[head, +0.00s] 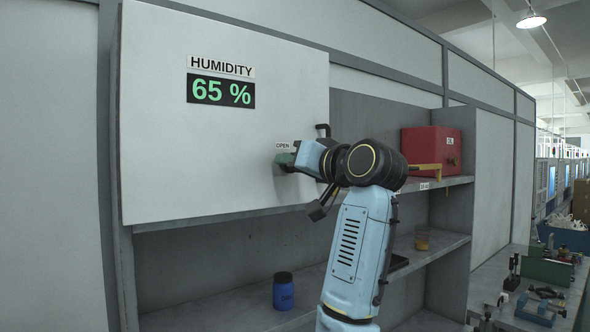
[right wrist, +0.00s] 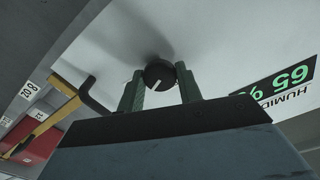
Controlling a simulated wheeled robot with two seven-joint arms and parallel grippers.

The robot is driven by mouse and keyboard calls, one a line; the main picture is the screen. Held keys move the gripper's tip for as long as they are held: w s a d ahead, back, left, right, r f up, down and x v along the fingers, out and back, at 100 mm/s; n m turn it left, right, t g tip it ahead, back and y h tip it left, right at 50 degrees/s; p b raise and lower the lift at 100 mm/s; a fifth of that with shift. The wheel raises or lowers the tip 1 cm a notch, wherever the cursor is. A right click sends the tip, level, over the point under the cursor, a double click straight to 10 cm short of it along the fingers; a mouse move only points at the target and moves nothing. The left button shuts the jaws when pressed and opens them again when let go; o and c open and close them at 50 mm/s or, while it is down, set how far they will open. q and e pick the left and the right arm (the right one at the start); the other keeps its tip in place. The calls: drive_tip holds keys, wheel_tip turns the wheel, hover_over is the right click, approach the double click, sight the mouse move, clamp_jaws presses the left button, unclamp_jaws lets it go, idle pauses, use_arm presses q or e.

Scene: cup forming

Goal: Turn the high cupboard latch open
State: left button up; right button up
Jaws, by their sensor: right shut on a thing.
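The high cupboard door (head: 225,110) is a pale flat panel at the upper left in the head view, and it looks shut. In the right wrist view its latch is a round black knob (right wrist: 153,70) with a white pointer line. My right gripper (head: 284,160) is at the door's lower right, just below a small OPEN label (head: 283,146). In the right wrist view its green-padded fingers stand on both sides of the knob, shut on it. My gripper and arm hide the knob in the head view. My left gripper is not in view.
A black handle (head: 322,130) sits at the door's right edge, close to my wrist. A red box (head: 431,150) and a yellow-handled object (head: 425,168) are on the upper shelf. A blue jar (head: 283,291) stands below. A cluttered bench (head: 540,300) is at right.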

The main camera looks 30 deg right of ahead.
drive_tip(key=shift+n+p, duration=0.95)
drive_tip(key=shift+n, duration=5.65)
drive_tip(key=o, duration=1)
drive_tip(key=shift+s, duration=0.1)
